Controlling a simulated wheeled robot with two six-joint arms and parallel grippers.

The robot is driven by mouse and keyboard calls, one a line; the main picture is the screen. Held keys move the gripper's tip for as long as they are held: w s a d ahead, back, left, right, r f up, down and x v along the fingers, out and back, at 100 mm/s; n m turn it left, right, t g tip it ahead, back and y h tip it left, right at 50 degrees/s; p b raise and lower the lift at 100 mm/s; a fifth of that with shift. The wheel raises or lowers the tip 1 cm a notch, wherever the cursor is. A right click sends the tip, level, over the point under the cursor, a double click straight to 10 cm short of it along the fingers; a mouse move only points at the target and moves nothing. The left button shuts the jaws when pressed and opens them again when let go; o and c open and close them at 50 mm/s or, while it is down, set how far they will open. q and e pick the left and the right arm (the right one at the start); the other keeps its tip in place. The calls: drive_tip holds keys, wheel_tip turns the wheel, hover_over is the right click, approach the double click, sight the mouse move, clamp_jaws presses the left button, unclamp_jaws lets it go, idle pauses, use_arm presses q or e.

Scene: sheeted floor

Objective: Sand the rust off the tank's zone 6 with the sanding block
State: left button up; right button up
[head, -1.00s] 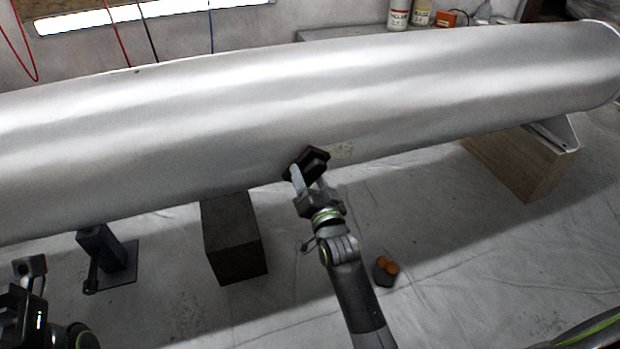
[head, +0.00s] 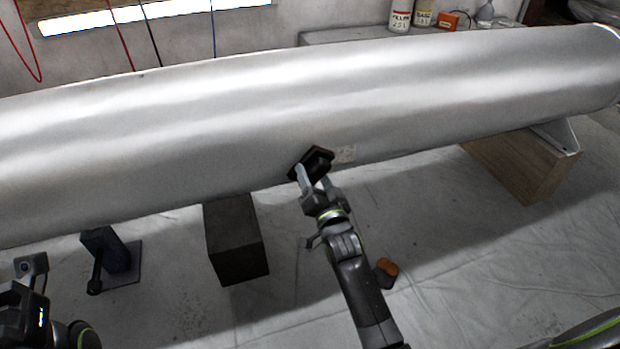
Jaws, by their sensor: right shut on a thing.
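The long silver tank (head: 220,130) lies across the view. A small pale, brownish speckled patch (head: 345,154) shows on its lower front side, right of the sanding block. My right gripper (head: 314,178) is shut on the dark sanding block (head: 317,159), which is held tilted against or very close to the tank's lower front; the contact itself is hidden. The block covers the surface just left of the patch. My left gripper (head: 30,280) is at the lower left edge, away from the tank; its fingers are partly seen and its opening is unclear.
A dark block (head: 235,240) and a wooden block (head: 515,165) stand under the tank. A grey stand (head: 110,255) is at the left. A small dark and orange object (head: 387,270) lies on the floor beside my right arm. Cans (head: 400,16) stand on a bench behind.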

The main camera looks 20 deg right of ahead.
drive_tip(key=shift+d, duration=1.1)
drive_tip(key=d, duration=0.1)
drive_tip(key=d+b, duration=0.1)
drive_tip(key=d, duration=0.1)
drive_tip(key=shift+w+d+r, duration=0.1)
drive_tip(key=shift+w+d, duration=0.1)
drive_tip(key=shift+d, duration=0.1)
drive_tip(key=shift+d+b, duration=0.35)
drive_tip(key=shift+d, duration=2.1)
drive_tip(key=shift+w+d+b, duration=0.15)
drive_tip(key=shift+d+b, duration=0.25)
drive_tip(key=shift+d, duration=0.5)
